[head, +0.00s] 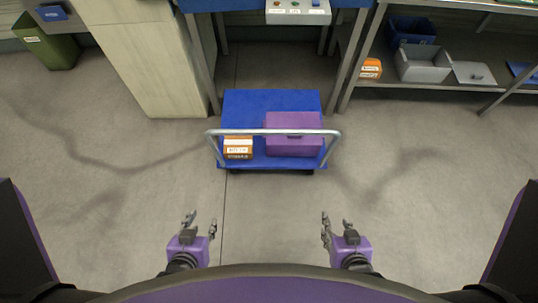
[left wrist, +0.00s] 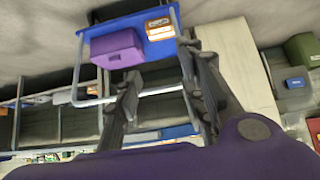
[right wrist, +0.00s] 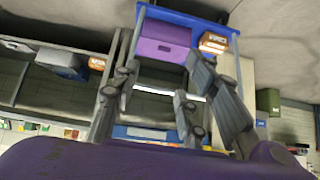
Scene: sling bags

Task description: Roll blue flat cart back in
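The blue flat cart (head: 245,105) stands on the floor ahead of me, its far end near the opening under a blue-topped table. Its silver push handle (head: 273,132) faces me. A purple box (head: 290,140) and an orange labelled box (head: 238,148) ride on it. The cart also shows upside down in the left wrist view (left wrist: 165,50) and the right wrist view (right wrist: 185,18). My left gripper (head: 201,221) is open and empty, short of the handle and left of it. My right gripper (head: 336,224) is open and empty, short of the handle's right end.
A pale cabinet (head: 150,65) stands left of the table (head: 250,4). A metal shelf (head: 440,86) at right holds a grey bin (head: 422,66), a blue bin (head: 411,30) and an orange box (head: 371,69). A green bin (head: 48,45) stands far left. The floor between me and the cart is clear.

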